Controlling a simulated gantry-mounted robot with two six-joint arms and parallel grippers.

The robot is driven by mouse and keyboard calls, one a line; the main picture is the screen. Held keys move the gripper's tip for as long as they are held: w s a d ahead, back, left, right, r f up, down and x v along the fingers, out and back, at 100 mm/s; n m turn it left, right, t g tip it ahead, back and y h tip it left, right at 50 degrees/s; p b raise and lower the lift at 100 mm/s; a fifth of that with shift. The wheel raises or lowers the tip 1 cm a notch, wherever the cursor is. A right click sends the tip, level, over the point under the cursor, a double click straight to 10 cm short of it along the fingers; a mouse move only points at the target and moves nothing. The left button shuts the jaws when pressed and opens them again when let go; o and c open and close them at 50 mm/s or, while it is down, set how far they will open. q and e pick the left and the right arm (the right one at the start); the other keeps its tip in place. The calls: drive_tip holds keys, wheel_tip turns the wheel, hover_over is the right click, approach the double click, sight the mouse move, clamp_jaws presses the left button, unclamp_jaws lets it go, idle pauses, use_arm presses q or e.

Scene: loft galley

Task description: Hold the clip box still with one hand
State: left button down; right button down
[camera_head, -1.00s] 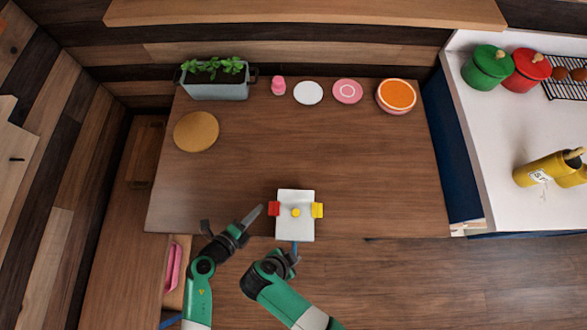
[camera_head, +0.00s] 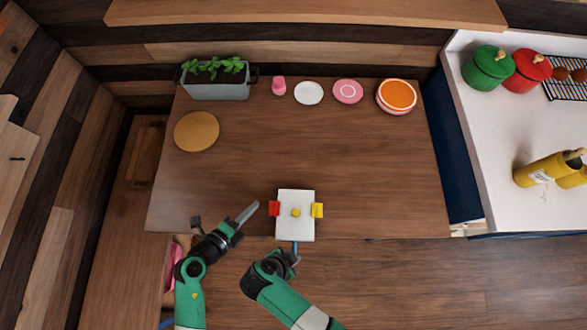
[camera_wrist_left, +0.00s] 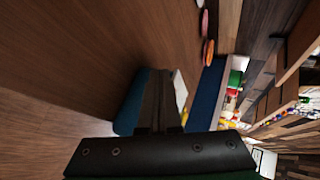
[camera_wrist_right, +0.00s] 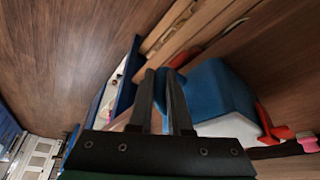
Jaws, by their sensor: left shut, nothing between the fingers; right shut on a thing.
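The clip box (camera_head: 295,226) is white on top and sits at the table's front edge. It has a red clip (camera_head: 274,209) on its left, a yellow clip (camera_head: 317,210) on its right and a small yellow knob (camera_head: 296,213) on top. My right gripper (camera_head: 294,258) is at its near side, shut on a blue part of it; the right wrist view shows the box's blue side (camera_wrist_right: 212,88) and red clip (camera_wrist_right: 272,128) close by the fingers. My left gripper (camera_head: 248,213) is shut and empty, left of the red clip and apart from it.
A planter (camera_head: 217,90), pink cup (camera_head: 279,85), white plate (camera_head: 308,93), pink plate (camera_head: 348,92) and orange-topped bowl (camera_head: 397,95) line the table's back. A round wooden board (camera_head: 196,131) lies at left. The table's middle is clear. A pink item (camera_head: 172,268) shows beside my left arm.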

use_arm(q)
wheel_tip(320, 180, up, 6)
drive_tip(key=shift+f, duration=0.15)
idle(0.4)
idle(0.7)
use_arm(e)
drive_tip(key=c, duration=0.8)
unclamp_jaws()
drive_tip(key=shift+o, duration=0.2)
drive_tip(key=v, duration=0.7)
drive_tip(key=shift+r, duration=0.2)
drive_tip(key=shift+a, duration=0.15)
